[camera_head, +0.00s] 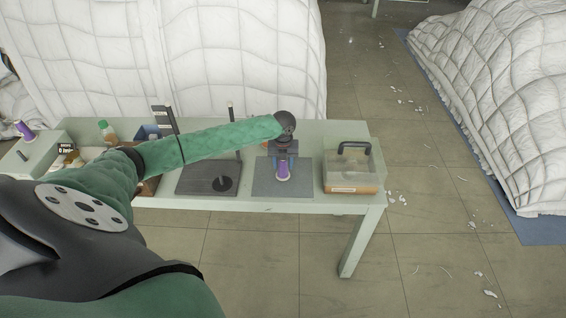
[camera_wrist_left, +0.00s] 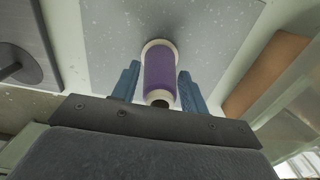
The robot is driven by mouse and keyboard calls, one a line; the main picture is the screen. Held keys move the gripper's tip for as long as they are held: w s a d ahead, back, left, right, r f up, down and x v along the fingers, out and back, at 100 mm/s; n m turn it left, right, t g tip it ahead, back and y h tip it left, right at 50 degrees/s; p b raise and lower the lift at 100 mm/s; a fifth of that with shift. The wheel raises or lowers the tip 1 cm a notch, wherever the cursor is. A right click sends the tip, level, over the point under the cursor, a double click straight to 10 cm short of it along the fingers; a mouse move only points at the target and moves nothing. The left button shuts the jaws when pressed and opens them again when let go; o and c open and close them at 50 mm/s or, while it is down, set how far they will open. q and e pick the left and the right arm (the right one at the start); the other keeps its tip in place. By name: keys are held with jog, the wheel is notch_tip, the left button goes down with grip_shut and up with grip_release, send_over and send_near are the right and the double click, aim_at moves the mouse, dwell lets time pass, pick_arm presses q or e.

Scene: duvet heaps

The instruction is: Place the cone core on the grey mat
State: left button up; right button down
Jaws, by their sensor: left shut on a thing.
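The cone core (camera_head: 283,171), purple with pale ends, is in my left gripper (camera_head: 283,158), over the grey mat (camera_head: 262,188) on the pale green table. In the left wrist view the cone core (camera_wrist_left: 160,72) sits between the two blue fingers of my left gripper (camera_wrist_left: 158,82), with the grey mat (camera_wrist_left: 215,35) behind its far end. The gripper is shut on it. I cannot tell whether its lower end touches the mat. My right gripper is not in view.
A clear lidded box (camera_head: 350,172) with a dark handle stands just right of the mat. A dark board (camera_head: 195,180) with a round disc and an upright post lies just left. Another purple spool (camera_head: 25,130) is at far left. White duvet heaps (camera_head: 240,60) rise behind the table.

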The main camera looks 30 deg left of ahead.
pick_arm(q)
jog(key=shift+f, duration=0.1)
jog(key=o, duration=1.1)
jog(key=shift+c, duration=0.2)
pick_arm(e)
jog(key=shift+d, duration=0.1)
pick_arm(q)
jog(key=shift+r, duration=0.45)
notch_tip(320, 180, up, 11)
jog(key=b, duration=0.4)
jog(key=shift+r, duration=0.15)
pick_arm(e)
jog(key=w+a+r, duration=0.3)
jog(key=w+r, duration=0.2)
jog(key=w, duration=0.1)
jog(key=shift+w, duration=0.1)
